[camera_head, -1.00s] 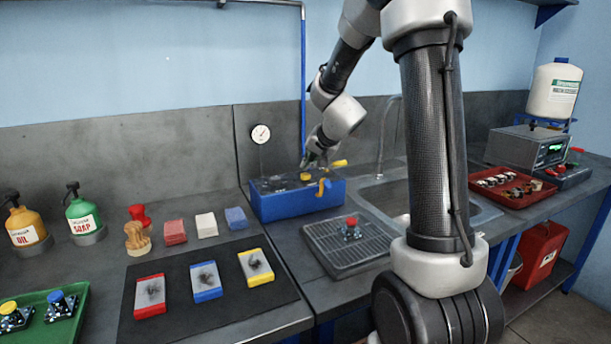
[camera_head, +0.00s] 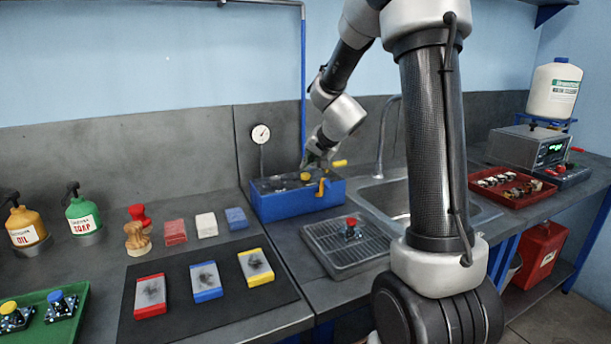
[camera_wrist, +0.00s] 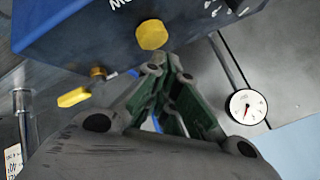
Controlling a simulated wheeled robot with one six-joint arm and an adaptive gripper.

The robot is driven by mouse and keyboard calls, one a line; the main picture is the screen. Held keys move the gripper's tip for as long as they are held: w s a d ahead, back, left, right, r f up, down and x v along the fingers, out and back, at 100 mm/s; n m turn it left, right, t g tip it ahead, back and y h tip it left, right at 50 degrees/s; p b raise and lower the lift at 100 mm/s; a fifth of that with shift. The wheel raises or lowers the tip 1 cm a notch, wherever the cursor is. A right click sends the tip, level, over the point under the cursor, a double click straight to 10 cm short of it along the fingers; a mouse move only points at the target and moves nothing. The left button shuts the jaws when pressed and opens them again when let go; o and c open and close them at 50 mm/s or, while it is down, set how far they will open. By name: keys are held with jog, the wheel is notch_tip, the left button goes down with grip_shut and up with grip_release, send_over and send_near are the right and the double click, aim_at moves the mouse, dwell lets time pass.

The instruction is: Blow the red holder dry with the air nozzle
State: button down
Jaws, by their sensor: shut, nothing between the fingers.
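The red holder (camera_head: 352,226), a small dark and metallic piece with a red top, stands on the grey ribbed drain tray (camera_head: 322,246). The blue box (camera_head: 285,204) stands behind and left of it, with a yellow knob on its top and yellow handles at its right. My gripper (camera_head: 308,163) is over this box. In the wrist view its fingers (camera_wrist: 166,62) are shut and empty, their tips close to the yellow knob (camera_wrist: 151,35); I cannot tell whether they touch it. I cannot clearly make out the air nozzle.
A round gauge (camera_head: 261,134) is behind the box, and a yellow valve handle (camera_wrist: 73,97) is close to my fingers. The sink (camera_head: 385,196) and its tap lie to the right.

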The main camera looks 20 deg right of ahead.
aim_at(308, 174)
jog(key=shift+f, duration=0.35)
jog(key=shift+f, duration=0.65)
dwell(0.6)
jog(key=shift+r, duration=1.1)
jog(key=shift+r, duration=2.5)
jog(key=shift+s, duration=0.1)
